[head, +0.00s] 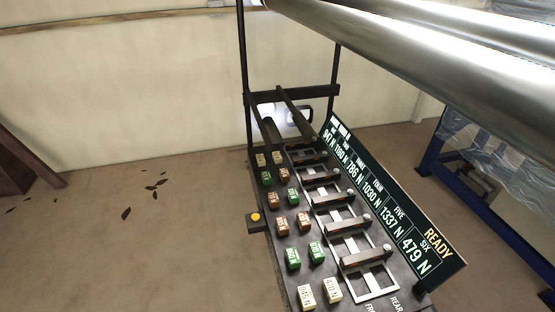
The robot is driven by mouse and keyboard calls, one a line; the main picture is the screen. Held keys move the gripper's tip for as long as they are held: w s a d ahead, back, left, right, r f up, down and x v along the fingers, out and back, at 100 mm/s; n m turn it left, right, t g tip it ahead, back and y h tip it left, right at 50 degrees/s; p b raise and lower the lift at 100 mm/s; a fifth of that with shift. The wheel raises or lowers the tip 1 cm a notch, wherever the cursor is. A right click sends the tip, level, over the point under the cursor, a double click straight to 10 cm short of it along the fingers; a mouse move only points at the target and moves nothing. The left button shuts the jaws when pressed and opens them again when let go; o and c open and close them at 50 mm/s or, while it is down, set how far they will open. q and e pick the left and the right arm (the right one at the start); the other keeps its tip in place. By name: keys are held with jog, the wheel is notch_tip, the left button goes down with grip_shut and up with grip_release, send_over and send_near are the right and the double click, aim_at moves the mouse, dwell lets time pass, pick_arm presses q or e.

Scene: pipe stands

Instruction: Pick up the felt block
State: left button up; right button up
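I cannot pick out a felt block for certain. Two rows of small labelled blocks sit on the dark bench panel (274,262). The nearest pair are cream blocks (306,295) and (332,289). Behind them come a green pair (292,259) and (316,252), then a brown-orange pair (281,227) and (304,221). Farther back are more green and orange blocks, and a small tan pair (261,159) at the far end. Their material is too small to tell. Neither of my grippers is in view.
Metal frames with dark bars (348,225) line the panel's right side, beside a sign (391,202) showing newton values and "READY". A yellow button (255,217) sits at the left edge. Large metal pipes (430,55) cross the upper right. Floor at left is mostly clear.

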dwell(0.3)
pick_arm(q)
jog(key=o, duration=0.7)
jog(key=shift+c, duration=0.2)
